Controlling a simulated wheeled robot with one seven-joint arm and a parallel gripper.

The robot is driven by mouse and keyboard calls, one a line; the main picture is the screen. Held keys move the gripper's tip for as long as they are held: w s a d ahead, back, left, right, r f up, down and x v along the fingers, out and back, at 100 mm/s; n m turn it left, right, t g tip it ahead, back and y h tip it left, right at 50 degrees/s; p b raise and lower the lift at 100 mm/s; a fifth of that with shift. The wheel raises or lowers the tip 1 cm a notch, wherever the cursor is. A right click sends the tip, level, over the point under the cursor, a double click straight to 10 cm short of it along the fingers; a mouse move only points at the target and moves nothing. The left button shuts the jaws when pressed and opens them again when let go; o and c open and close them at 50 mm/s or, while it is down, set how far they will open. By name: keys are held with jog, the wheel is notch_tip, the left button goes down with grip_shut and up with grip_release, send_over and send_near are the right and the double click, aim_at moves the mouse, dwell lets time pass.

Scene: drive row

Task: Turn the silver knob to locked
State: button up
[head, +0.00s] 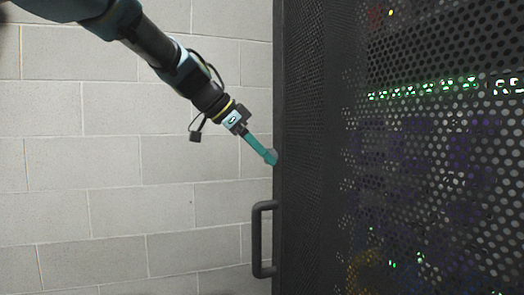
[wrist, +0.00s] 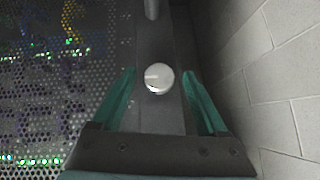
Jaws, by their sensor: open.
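The silver knob (wrist: 158,79) is a round, shiny disc on the dark door frame strip in the wrist view. A pale mark shows on its left part; I cannot tell which way the knob is set. My gripper (wrist: 158,75) is open, with one teal finger on each side of the knob and a gap on both sides. In the head view my gripper (head: 271,157) reaches the left edge of the rack door, above the handle. There the knob is hidden.
A black perforated rack door (head: 430,170) fills the right of the head view, with green lights behind it. A black bar handle (head: 257,240) sticks out from its left edge. A grey block wall (head: 110,190) stands to the left.

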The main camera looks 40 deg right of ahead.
jog(key=shift+d+f, duration=0.1)
jog(key=shift+f, duration=0.05)
grip_shut()
dwell(0.6)
